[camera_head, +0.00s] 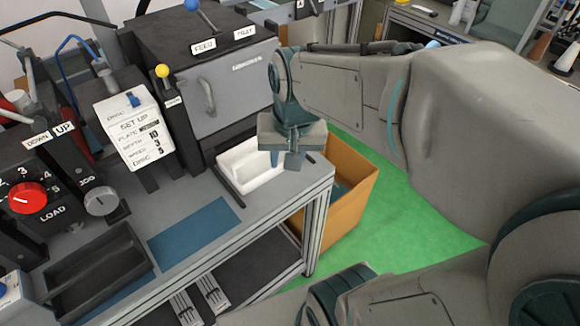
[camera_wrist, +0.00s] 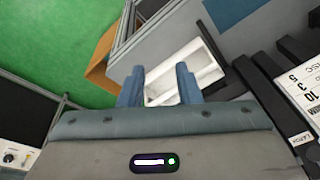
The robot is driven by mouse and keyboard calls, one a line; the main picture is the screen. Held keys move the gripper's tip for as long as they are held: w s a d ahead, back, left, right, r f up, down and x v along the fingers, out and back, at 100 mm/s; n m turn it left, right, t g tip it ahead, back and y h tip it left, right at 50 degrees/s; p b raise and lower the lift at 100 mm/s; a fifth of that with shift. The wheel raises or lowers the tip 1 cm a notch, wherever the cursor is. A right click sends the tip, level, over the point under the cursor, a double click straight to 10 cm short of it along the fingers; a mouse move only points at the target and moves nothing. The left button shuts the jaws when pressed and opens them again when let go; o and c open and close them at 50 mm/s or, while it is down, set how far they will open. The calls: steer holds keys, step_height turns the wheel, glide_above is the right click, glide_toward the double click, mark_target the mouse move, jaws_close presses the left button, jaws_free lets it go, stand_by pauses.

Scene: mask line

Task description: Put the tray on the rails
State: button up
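The white tray (camera_head: 250,172) lies at the front foot of the dark feed machine, near the right end of the grey bench. It looks shallow, with a raised rim, and also shows in the wrist view (camera_wrist: 205,68). A thin dark edge, perhaps a rail, runs along it; I cannot tell whether the tray sits on rails. My gripper (camera_head: 285,160) hangs over the tray's right end, pointing down. In the wrist view its two blue fingers (camera_wrist: 159,86) are apart, with part of the tray seen between them. Contact with the tray cannot be made out.
The feed machine (camera_head: 210,80), with a handle on its front, stands close behind the tray. An orange bin (camera_head: 345,205) stands on the green floor beside the bench. A blue mat (camera_head: 193,231) lies on the bench at left. A white set-up sign (camera_head: 134,128) stands farther left.

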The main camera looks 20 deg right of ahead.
steer(key=s+n, duration=0.1)
steer(key=s, duration=0.1)
steer(key=s+f+n, duration=0.1)
steer(key=s+n, duration=0.1)
steer(key=shift+s+a+f+t, duration=0.1)
steer(key=shift+s+a+t, duration=0.05)
steer(key=shift+s+t, duration=0.2)
stand_by(0.9)
